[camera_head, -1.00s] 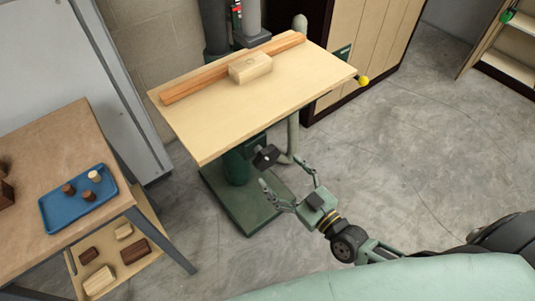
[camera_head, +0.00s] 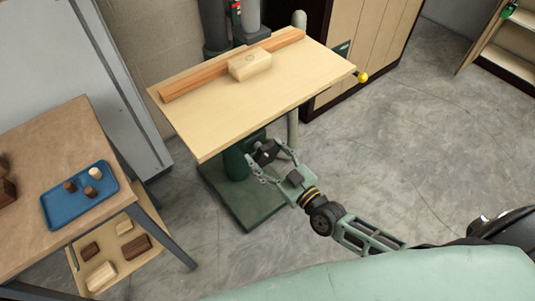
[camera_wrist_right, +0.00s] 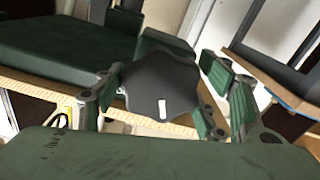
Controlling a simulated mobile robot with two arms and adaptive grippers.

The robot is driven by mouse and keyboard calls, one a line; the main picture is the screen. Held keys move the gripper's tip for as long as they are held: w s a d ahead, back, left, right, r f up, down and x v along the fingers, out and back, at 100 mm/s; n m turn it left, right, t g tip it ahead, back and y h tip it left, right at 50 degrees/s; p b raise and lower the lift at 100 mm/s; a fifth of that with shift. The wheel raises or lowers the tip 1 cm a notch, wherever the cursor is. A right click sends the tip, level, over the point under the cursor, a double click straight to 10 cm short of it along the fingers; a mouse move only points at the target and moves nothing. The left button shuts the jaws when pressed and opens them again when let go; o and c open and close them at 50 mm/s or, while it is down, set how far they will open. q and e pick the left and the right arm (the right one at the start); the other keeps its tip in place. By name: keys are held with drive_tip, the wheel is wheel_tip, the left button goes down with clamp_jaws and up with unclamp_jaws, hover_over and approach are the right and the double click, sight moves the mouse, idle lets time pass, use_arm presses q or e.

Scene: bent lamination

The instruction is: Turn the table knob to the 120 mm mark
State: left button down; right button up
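The table knob is black and lobed, with a white mark on its face. In the head view the knob (camera_head: 264,152) sits under the front edge of the table (camera_head: 215,130). In the right wrist view the knob (camera_wrist_right: 162,84) fills the middle, its white mark low and near vertical. My right gripper (camera_head: 270,157) is at the knob, one finger on each side, spread open. In the right wrist view the right gripper (camera_wrist_right: 160,95) flanks the knob closely; I cannot tell whether the fingers touch it. No millimetre scale is readable. My left gripper is not in view.
A wooden fence (camera_head: 195,80) and a pale block (camera_head: 250,65) are on the tabletop. A green column and base plate (camera_head: 243,205) stand below it. At left is a bench with a blue tray (camera_head: 75,212) of small pieces. The floor at right is clear.

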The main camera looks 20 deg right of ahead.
drive_tip(key=c, duration=0.6)
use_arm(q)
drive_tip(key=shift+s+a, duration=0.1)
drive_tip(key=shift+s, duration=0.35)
